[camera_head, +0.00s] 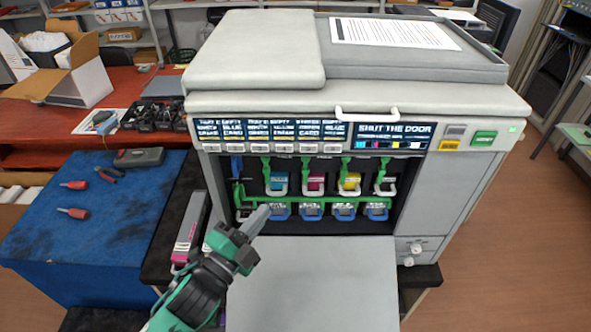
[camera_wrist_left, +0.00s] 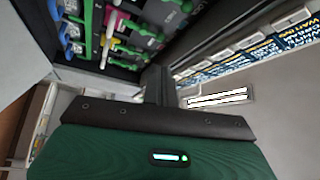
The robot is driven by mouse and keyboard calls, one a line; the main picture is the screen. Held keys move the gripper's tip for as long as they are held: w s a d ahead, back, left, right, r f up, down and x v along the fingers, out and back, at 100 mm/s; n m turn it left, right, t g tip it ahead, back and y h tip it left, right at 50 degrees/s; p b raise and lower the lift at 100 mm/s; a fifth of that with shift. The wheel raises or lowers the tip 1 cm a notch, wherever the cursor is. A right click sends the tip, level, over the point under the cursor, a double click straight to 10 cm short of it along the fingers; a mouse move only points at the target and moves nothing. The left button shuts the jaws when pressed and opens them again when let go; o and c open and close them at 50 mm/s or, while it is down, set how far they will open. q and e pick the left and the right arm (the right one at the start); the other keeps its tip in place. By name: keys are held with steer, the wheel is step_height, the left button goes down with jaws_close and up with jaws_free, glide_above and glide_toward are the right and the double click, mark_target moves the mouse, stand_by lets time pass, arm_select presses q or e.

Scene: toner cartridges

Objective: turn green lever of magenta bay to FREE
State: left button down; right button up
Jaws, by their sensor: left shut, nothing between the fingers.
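The printer's front is open, showing a row of toner bays. The magenta bay (camera_head: 316,183) is second from the left, between the cyan bay (camera_head: 279,181) and the yellow bay (camera_head: 349,181). Its green lever (camera_head: 307,167) points up and down at the cartridge's left side. I cannot read any lever marking. My left gripper (camera_head: 263,213) is shut and empty, in front of the lower left of the bays and apart from the magenta lever. In the left wrist view its fingers (camera_wrist_left: 157,84) are together, with green parts (camera_wrist_left: 90,28) of the bays beyond. My right gripper is out of view.
The lowered door (camera_head: 310,285) lies below the bays. A green bar (camera_head: 330,200) and blue-handled containers (camera_head: 329,211) sit under the cartridges. A grey and magenta cartridge (camera_head: 190,230) is left of the printer. The blue table (camera_head: 110,225) holds tools.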

mark_target(303, 161)
arm_select(q)
steer(key=p+x, duration=0.4)
steer(key=x, duration=0.8)
steer(key=shift+r+p, duration=0.15)
steer(key=shift+p, duration=0.25)
steer(key=shift+w+d, duration=0.4)
steer(key=shift+w, duration=0.15)
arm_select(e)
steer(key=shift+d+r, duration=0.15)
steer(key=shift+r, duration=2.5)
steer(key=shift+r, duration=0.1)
